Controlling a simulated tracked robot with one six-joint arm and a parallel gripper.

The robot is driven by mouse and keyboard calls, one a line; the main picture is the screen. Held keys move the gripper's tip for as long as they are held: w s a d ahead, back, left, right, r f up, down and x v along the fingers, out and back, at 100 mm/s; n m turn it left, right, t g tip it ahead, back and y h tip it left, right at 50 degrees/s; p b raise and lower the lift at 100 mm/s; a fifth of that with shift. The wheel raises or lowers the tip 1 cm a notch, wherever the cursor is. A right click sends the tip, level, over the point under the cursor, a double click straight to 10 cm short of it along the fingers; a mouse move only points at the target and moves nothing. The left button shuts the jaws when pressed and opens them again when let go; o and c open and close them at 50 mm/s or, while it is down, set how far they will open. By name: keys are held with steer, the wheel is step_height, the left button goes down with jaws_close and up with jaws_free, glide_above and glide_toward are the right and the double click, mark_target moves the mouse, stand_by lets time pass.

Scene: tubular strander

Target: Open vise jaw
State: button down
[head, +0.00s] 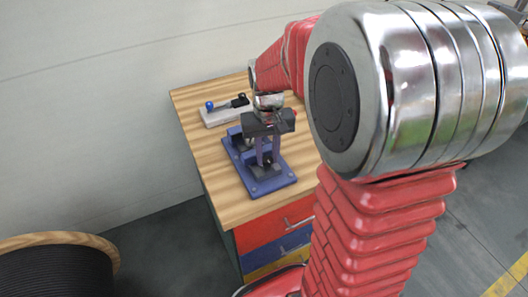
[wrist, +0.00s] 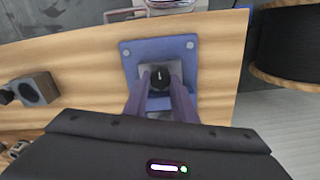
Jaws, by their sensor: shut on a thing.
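The vise has a blue base plate (head: 275,183) on the wooden bench, and the plate also shows in the wrist view (wrist: 133,55). A small black knob (wrist: 159,77) stands on a grey block at the middle of the plate. My gripper (head: 265,163) points down over the vise. In the wrist view its two purple-grey fingers (wrist: 160,80) are closed on the knob, one on each side. The gripper body hides the near part of the vise, and I cannot make out the jaw gap.
The wooden bench (head: 205,150) has red, blue and yellow drawers. A pale block (head: 218,117) with a blue knob and black handle lies behind the vise. A grey block (wrist: 38,88) sits at the left in the wrist view. A black cable reel (head: 55,270) stands at lower left.

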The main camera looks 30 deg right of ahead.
mark_target(267, 158)
steer(key=c, duration=1.5)
jaws_free()
steer(key=shift+o, duration=0.2)
step_height(267, 158, up, 14)
steer(key=shift+w+f, duration=0.1)
steer(key=shift+f, duration=0.05)
